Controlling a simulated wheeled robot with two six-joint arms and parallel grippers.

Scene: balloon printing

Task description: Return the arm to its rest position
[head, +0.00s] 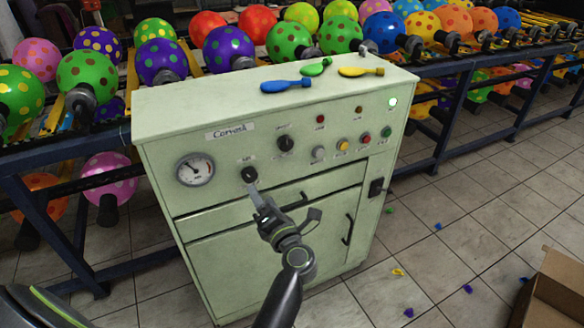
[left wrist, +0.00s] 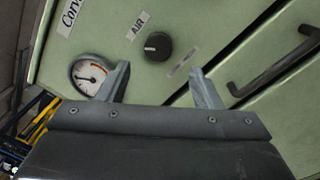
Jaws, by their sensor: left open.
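My left gripper (head: 262,202) is in front of the pale green machine (head: 270,240), just below its black AIR knob (head: 249,174). In the left wrist view, my left gripper (left wrist: 160,85) has its two fingers spread apart with nothing between them. The AIR knob (left wrist: 158,46) shows beyond the fingertips, slightly above the gap. The fingers appear apart from the knob. My left arm reaches up from the bottom of the head view. My right gripper is not in view.
A round gauge (head: 195,170) is left of the knob. Drawer and door handles (head: 349,229) stick out from the machine's front. Blue, green and yellow deflated balloons (head: 286,86) lie on top. Racks of dotted balloons stand behind. A cardboard box (head: 550,295) sits at the lower right.

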